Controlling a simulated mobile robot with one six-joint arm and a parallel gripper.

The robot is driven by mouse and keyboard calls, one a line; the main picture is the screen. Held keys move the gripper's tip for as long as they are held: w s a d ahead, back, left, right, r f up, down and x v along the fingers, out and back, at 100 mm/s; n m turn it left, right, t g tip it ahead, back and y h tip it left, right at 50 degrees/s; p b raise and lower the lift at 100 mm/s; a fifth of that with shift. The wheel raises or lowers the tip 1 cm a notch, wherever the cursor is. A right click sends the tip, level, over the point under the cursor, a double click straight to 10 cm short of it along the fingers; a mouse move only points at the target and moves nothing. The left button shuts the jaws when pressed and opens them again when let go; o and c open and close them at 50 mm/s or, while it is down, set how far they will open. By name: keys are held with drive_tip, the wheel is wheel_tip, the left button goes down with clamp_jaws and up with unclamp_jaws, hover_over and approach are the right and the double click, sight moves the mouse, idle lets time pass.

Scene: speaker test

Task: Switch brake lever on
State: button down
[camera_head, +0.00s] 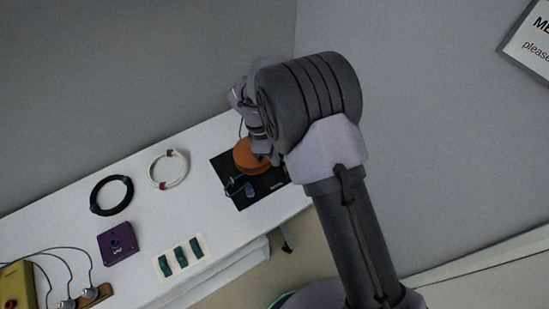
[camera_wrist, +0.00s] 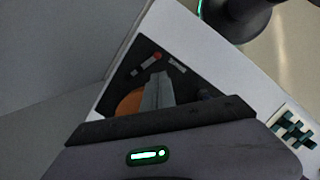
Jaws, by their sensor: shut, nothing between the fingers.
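A black plate (camera_head: 226,164) lies at the right end of the white table, with an orange round part (camera_head: 247,156) on it. A small blue part (camera_head: 249,189) and a thin blue cable sit near its front. I cannot tell for sure which part is the brake lever. The wrist view shows the black plate (camera_wrist: 140,52), part of the orange disc (camera_wrist: 130,104) and a small red-tipped piece (camera_wrist: 153,60). My gripper (camera_wrist: 163,78) is shut and empty, over the plate beside the orange disc. Whether it touches anything is unclear. In the head view my arm hides part of the plate.
On the white table (camera_head: 75,245) lie a white ring (camera_head: 155,172), a black ring (camera_head: 97,197), a purple box (camera_head: 118,243), a panel with green switches (camera_head: 181,257) and a yellow box (camera_head: 18,285) with cables. Grey walls stand behind the table.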

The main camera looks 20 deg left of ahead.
sight(286, 172)
drive_tip(key=b+x, duration=0.2)
drive_tip(key=x, duration=0.4)
drive_tip(key=shift+f, duration=0.25)
drive_tip(key=shift+d+r+n+p, duration=0.1)
drive_tip(key=shift+d+n+p, duration=0.2)
drive_tip(key=shift+n+p, duration=0.3)
drive_tip(key=n+p, duration=0.1)
drive_tip(key=d+n+t+p, duration=0.1)
drive_tip(key=n, duration=0.1)
drive_tip(key=shift+d+r+p, duration=0.15)
drive_tip(key=shift+p, duration=0.2)
drive_tip(key=n+p, duration=0.1)
drive_tip(key=n, duration=0.1)
drive_tip(key=w+d+n+y+p, duration=0.1)
drive_tip(key=n, duration=0.1)
drive_tip(key=shift+d+t, duration=0.2)
drive_tip(key=shift+t, duration=0.1)
drive_tip(key=shift+a, duration=0.15)
